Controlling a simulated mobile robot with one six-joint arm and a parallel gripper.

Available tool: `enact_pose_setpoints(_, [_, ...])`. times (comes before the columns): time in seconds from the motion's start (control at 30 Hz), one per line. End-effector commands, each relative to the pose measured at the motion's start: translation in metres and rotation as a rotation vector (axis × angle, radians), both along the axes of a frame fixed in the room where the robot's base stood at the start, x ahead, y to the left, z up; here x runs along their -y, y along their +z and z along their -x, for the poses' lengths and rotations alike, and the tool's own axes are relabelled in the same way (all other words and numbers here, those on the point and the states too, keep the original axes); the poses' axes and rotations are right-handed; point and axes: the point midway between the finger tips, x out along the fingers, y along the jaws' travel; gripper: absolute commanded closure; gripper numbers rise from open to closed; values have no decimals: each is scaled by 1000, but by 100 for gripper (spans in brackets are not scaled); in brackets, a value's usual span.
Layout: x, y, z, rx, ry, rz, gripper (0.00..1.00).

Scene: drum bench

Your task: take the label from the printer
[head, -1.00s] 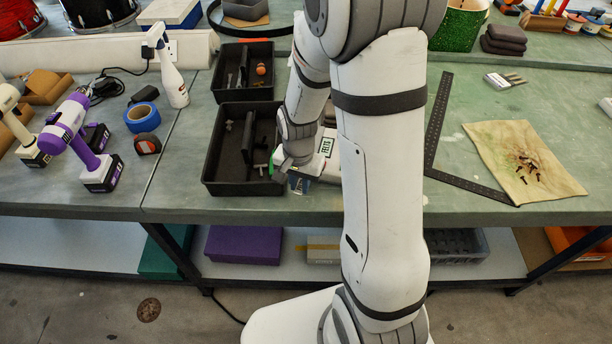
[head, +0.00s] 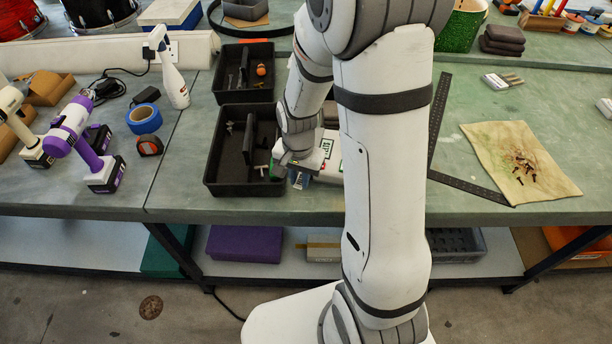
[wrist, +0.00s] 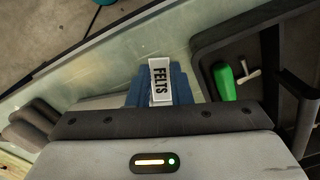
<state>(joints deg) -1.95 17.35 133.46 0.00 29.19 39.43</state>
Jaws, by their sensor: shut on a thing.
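The label (wrist: 160,82), a small white strip with the black word FELTS, shows in the wrist view between the blue fingertips of my gripper (wrist: 161,88). My gripper is shut on it. In the head view my gripper (head: 300,180) is low at the bench's front edge, just right of the near black tray. The white printer (head: 333,168), with a green-edged panel on top, stands right behind it, partly hidden by my arm. The label cannot be made out in the head view, and I cannot tell whether it still touches the printer.
The near black tray (head: 212,172) is close left of my gripper; in the wrist view a green-handled item (wrist: 224,84) lies in it. A second black tray (head: 222,82) stands behind. A black metal square (head: 470,188) and a tan cloth (head: 505,150) lie to the right.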

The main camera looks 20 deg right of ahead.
Motion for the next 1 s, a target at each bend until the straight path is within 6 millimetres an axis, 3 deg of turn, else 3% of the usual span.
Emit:
enact_pose_setpoints(0.6, [0, 33, 0, 0, 0, 0, 89])
enact_pose_setpoints(1.0, [0, 36, -2, 0, 8, 0, 89])
